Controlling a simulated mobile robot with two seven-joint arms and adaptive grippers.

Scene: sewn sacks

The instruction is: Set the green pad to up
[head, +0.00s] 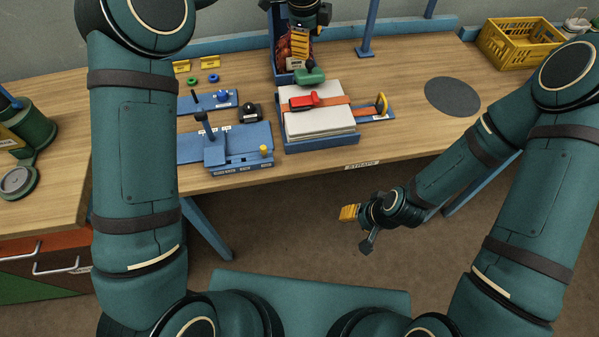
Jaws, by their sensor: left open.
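A green pad (312,77), small and rounded, shows at the back edge of a pale sack stack (318,122), with a dark knob just above it. Whether it is up or down I cannot tell. My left gripper (299,46) comes down from the top of the view, open, with orange finger pads just behind and above the green pad. It looks apart from the pad; its far finger is partly hidden. My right gripper (355,225) hangs over the floor in front of the table, away from the pad; its jaw opening is unclear.
A red clamp (310,100) on an orange strap crosses the sack stack in a blue tray (322,144). Blue fixtures (238,146) with upright pegs stand to the left. A dark round mat (452,97) and a yellow crate (520,43) are right.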

